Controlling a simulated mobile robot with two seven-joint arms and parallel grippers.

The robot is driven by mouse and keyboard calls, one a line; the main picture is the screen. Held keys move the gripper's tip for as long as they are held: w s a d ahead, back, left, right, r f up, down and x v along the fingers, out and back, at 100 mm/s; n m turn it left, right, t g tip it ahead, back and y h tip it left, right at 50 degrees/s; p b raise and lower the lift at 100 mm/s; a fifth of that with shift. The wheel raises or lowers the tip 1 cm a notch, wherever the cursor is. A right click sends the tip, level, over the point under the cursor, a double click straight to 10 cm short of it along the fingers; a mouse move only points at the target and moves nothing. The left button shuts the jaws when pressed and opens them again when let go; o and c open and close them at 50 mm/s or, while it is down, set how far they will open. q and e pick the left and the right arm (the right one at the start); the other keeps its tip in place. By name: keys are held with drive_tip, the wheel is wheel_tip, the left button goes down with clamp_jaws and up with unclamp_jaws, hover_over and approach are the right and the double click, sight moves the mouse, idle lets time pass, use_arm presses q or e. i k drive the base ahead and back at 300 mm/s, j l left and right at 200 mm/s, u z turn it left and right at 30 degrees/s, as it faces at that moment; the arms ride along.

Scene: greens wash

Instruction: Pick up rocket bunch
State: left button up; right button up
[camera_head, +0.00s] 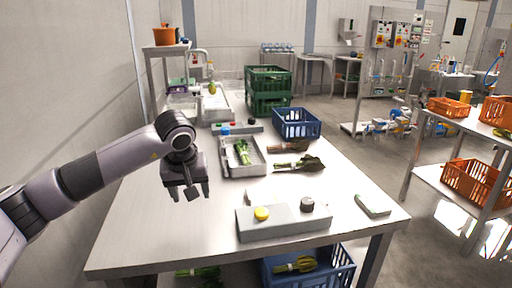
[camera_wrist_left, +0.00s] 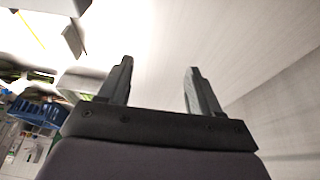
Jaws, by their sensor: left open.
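My left gripper (camera_head: 186,192) hangs above the left part of the steel table (camera_head: 150,220), left of the tray and the bunches. In the left wrist view its two fingers (camera_wrist_left: 160,82) are apart with nothing between them. A green leafy bunch (camera_head: 243,152) lies in a shallow grey tray (camera_head: 246,171). A dark green bunch (camera_head: 305,163) lies on the table right of the tray, with a reddish-brown bunch (camera_head: 287,147) behind it. Another green bunch (camera_head: 296,265) lies in a low blue crate under the table. I cannot tell which is rocket. My right gripper is out of view.
A grey box (camera_head: 284,223) with yellow and black buttons stands at the table's front, a small pale block (camera_head: 373,205) to its right. A blue crate (camera_head: 297,123) and green crates (camera_head: 267,88) stand behind. The table's left front is clear; a wall runs along the left.

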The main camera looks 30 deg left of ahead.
sight(244, 156)
drive_tip(key=i, duration=0.95)
